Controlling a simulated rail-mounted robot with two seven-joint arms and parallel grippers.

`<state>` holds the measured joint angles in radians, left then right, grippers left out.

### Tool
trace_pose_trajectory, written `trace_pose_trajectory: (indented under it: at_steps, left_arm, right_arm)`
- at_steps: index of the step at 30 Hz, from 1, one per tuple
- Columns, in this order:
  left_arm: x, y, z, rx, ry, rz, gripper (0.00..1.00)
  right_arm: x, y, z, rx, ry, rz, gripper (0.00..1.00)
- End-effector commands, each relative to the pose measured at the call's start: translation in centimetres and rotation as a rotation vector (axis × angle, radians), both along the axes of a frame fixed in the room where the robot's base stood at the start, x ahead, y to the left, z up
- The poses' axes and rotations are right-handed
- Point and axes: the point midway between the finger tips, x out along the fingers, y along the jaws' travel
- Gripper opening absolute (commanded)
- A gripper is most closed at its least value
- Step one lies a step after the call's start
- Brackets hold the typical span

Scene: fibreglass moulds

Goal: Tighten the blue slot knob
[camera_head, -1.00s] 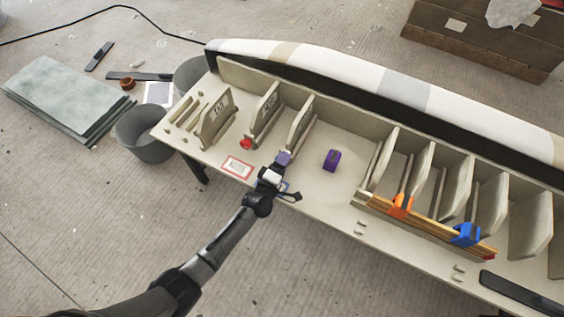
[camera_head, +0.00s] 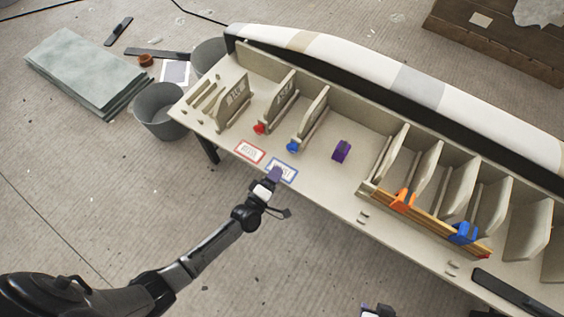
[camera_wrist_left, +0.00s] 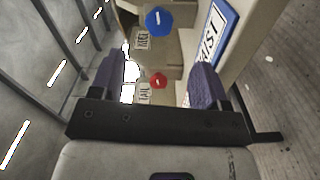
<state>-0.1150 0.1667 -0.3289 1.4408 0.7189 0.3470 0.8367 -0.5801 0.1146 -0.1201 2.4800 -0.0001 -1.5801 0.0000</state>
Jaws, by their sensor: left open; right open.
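The blue slot knob (camera_head: 292,147) sits on the mould table at the foot of an upright rib, behind the blue-framed label (camera_head: 282,170). In the left wrist view the knob (camera_wrist_left: 159,20) is near the top, beyond the fingers and close to a small tag. My left gripper (camera_head: 273,176) is at the table's front edge, over the near side of that label and apart from the knob. Its purple fingers (camera_wrist_left: 157,78) are spread with nothing between them. My right gripper (camera_head: 378,311) barely shows at the bottom edge, away from the table; most of it is cut off.
A red knob (camera_head: 259,128) stands left of the blue one, behind a red-framed label (camera_head: 249,152). A purple block (camera_head: 341,151) lies to the right. Orange (camera_head: 402,199) and blue (camera_head: 464,233) clamps grip a wooden strip. Upright ribs stand along the table.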

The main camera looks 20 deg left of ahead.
Motion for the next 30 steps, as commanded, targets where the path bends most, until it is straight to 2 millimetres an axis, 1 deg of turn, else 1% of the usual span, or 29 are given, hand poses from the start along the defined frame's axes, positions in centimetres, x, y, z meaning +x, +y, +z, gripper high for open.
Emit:
trace_pose_trajectory:
  at_steps: [1, 3, 9, 20, 23, 26, 29, 30]
  left_arm:
    - [-0.7, 0.1, 0.1, 0.0, 0.001, 0.0, 0.69]
    - [-1.3, 0.2, 0.1, 0.0, 0.001, 0.0, 0.69]
    - [-2.2, 0.3, 0.0, 0.0, 0.0, 0.0, 0.69]
    - [-2.2, 0.3, -0.1, 0.0, -0.002, 0.001, 0.69]
    - [-2.0, 1.0, -0.4, 0.025, -0.007, -0.013, 0.69]
    - [-2.1, 0.5, 0.0, 0.118, -0.041, -0.065, 0.69]
    - [-2.4, -0.6, 0.2, 0.28, -0.09, -0.136, 0.69]
    - [-2.6, -1.1, 0.2, 0.36, -0.11, -0.172, 0.69]
  right_arm:
    - [0.0, 0.0, 0.3, 0.0, 0.0, 0.0, 0.43]
    - [0.0, 0.0, 0.5, 0.0, 0.0, 0.0, 0.43]
    - [0.0, 0.0, 0.6, -0.001, 0.0, 0.001, 0.43]
    - [0.0, -0.3, 0.5, -0.01, -0.001, 0.006, 0.43]
    - [0.0, -0.3, 0.1, -0.009, 0.0, 0.006, 0.43]
    - [0.0, -0.3, 0.0, -0.011, 0.0, 0.006, 0.43]
    - [0.0, -0.3, -0.1, -0.008, 0.0, 0.005, 0.43]
    - [0.0, -0.2, -0.1, -0.008, 0.0, 0.004, 0.43]
